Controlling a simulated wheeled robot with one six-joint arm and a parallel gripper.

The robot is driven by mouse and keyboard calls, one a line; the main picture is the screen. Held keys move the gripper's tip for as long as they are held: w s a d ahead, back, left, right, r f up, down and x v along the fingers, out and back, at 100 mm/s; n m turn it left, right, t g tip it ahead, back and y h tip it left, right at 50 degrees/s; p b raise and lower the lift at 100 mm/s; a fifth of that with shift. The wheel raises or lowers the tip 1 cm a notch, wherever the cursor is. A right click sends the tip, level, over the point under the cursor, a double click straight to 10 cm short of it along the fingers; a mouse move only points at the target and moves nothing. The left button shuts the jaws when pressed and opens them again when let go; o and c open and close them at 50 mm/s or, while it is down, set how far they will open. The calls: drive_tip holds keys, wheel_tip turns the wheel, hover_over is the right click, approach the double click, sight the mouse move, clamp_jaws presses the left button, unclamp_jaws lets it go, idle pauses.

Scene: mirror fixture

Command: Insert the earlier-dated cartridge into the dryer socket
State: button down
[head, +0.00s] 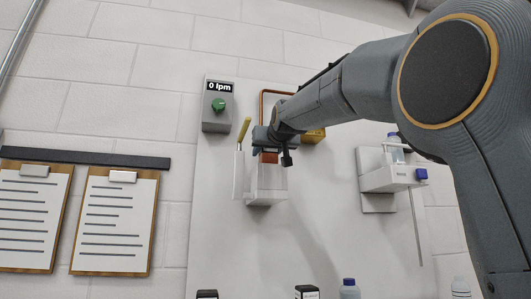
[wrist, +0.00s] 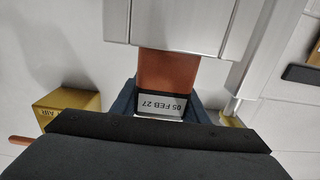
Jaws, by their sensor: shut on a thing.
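My gripper (head: 270,143) is at the dryer on the wall panel, shut on an orange cartridge (wrist: 168,70). In the wrist view my gripper (wrist: 165,108) has its dark jaws on both sides of the cartridge's labelled end. The label reads "05 FEB 27", upside down in that view. The cartridge's far end meets the pale dryer socket (wrist: 165,25); how deep it sits inside cannot be told. In the head view the socket (head: 267,184) is a pale housing just below my gripper, with a bit of orange above it. No second dated cartridge can be made out.
A yellow-handled lever (head: 244,132) stands close left of the socket. A yellow box (head: 314,136) is close right, behind my arm. A "0 lpm" unit with a green knob (head: 218,104) is upper left. A bracket (head: 388,178) holds a bottle at right. Black-topped items (head: 307,292) stand below.

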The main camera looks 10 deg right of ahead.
drive_tip(key=shift+f, duration=0.2)
drive_tip(key=c, duration=1)
unclamp_jaws()
drive_tip(key=shift+s+b, duration=1.05)
drive_tip(key=shift+s, duration=2.9)
